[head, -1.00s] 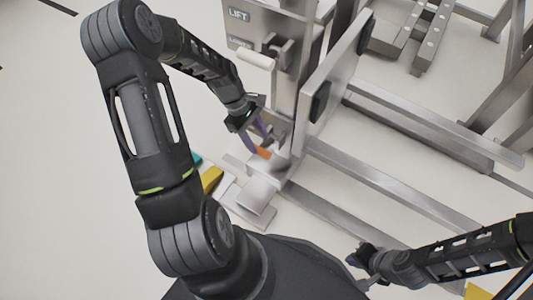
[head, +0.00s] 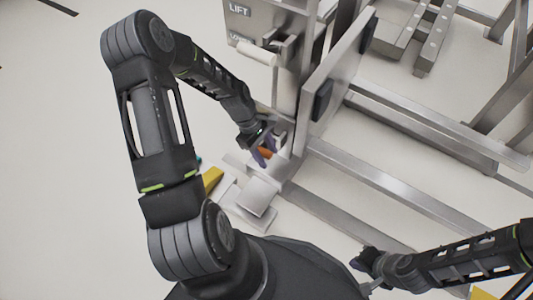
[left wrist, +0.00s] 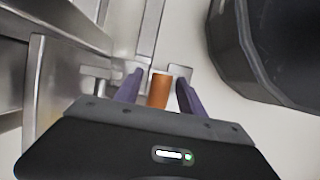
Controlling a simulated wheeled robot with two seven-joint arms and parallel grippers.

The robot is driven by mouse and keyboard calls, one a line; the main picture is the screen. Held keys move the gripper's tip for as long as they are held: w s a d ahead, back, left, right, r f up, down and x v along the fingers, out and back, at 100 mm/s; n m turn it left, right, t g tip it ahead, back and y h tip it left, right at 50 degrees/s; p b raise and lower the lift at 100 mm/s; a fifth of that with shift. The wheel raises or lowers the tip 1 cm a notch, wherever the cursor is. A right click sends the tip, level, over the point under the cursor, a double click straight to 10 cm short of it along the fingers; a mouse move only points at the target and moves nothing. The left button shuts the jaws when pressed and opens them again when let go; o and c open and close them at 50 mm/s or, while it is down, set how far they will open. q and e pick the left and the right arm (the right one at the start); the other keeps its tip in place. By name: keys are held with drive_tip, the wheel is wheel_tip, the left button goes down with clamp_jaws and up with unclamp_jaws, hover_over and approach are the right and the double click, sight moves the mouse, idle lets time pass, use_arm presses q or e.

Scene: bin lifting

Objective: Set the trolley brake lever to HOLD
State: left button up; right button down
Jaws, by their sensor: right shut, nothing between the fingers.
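The orange-handled lever (head: 265,152) stands low at the trolley's near left corner, by the foot of the steel upright. My left gripper (head: 264,155) is down at the lever. In the left wrist view the orange handle (left wrist: 159,91) shows between the two purple fingers of my left gripper (left wrist: 158,92), which are open with a gap on either side. No HOLD marking is legible, and the lever's base is partly hidden. My right gripper (head: 363,260) is shut and empty near the bottom, well away from the lever.
The steel trolley frame (head: 400,192) has long rails running right. A plate marked LIFT (head: 238,10) and a pale handle (head: 256,53) are above my left gripper. A yellow block (head: 212,180) lies left of the lever. The floor at left is clear.

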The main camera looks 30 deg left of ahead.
use_arm(q)
clamp_jaws()
idle(0.3)
idle(1.0)
